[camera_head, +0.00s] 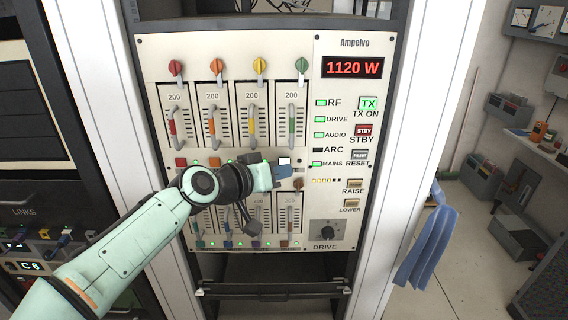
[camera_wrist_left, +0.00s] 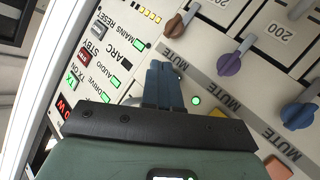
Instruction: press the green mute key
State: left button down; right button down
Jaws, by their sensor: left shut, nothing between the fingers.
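My left gripper (camera_head: 282,172) has blue fingers and is at the middle of the cream Ampelvo panel, at the right end of the row of mute keys. In the left wrist view its fingers (camera_wrist_left: 165,84) are shut together with nothing between them, pointing at the panel. The fingers cover the place beside the uppermost visible MUTE label, so the green mute key is hidden. I cannot tell whether the fingertips touch it. The yellow mute key (camera_wrist_left: 217,113) and the orange mute key (camera_wrist_left: 278,167) show beside the gripper. My right gripper is out of view.
A lit green lamp (camera_wrist_left: 196,100) is beside the fingers. Brown (camera_wrist_left: 174,26) and purple (camera_wrist_left: 228,63) knobs stick out nearby. Coloured fader handles (camera_head: 291,125) stand above the key row. RESET (camera_head: 360,155) and STBY (camera_head: 363,131) buttons are to the right. A blue cloth (camera_head: 428,245) hangs beside the rack.

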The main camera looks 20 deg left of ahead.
pick_arm(q)
jog(key=s+d, duration=0.1)
jog(key=s, duration=0.4)
jog(key=shift+s+d+b, duration=0.35)
jog(key=shift+s, duration=0.05)
